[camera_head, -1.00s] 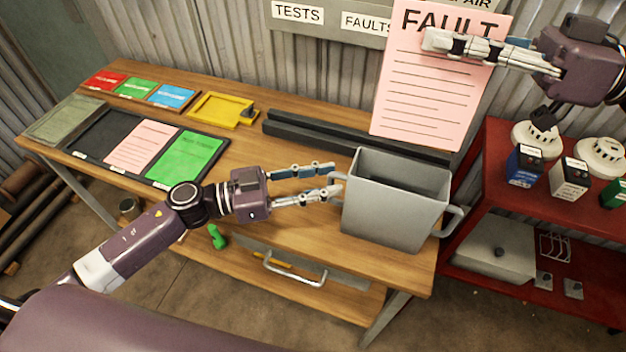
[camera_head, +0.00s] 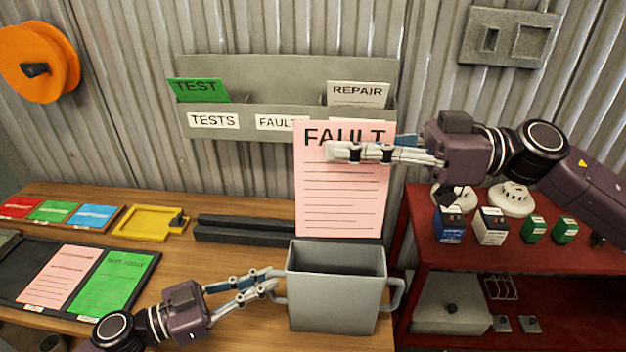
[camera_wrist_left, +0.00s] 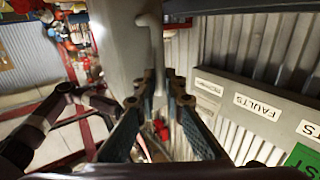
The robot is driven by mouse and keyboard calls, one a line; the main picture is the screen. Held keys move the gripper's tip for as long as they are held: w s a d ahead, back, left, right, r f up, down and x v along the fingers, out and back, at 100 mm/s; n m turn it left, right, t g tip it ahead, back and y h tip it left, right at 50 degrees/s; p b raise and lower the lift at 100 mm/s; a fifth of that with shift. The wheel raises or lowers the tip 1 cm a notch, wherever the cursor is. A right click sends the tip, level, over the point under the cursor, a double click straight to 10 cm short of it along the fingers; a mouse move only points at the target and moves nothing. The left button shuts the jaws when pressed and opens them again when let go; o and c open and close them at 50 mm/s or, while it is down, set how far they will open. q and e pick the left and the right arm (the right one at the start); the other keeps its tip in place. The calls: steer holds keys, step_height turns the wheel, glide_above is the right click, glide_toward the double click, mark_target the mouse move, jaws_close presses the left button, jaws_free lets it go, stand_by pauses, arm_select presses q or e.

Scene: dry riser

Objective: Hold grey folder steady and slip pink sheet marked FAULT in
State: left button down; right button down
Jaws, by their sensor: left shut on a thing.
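The grey folder (camera_head: 337,300) is an upright, open-topped box with a handle on each side, on the bench's right end. My left gripper (camera_head: 272,283) is shut on its left handle. The folder and my left gripper (camera_wrist_left: 158,88) also show in the left wrist view. The pink sheet marked FAULT (camera_head: 340,205) hangs upright from my right gripper (camera_head: 335,152), which is shut on its top part. Its lower edge is close to the folder's back rim; whether it is above or behind the opening is hard to tell. The folder's inner bottom is hidden.
A grey wall rack (camera_head: 285,68) labelled TESTS, FAULTS and REPAIR is behind the sheet. A dark tray (camera_head: 150,268) with pink and green sheets lies left on the bench (camera_head: 215,265). A red shelf (camera_head: 480,250) with detectors and small boxes stands at right.

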mark_target(362, 187)
steer(key=shift+n+t, duration=0.4)
steer(key=shift+t, duration=0.3)
steer(key=f, duration=0.5)
steer(key=shift+s+f, duration=0.3)
steer(key=shift+s, duration=0.1)
step_height(362, 187, down, 11)
stand_by(0.4)
steer(key=shift+r, duration=0.1)
steer(key=c, duration=2.1)
jaws_free()
steer(key=d, duration=0.4)
steer(key=s+d, duration=0.1)
steer(key=d, duration=0.7)
steer(key=shift+s, duration=0.3)
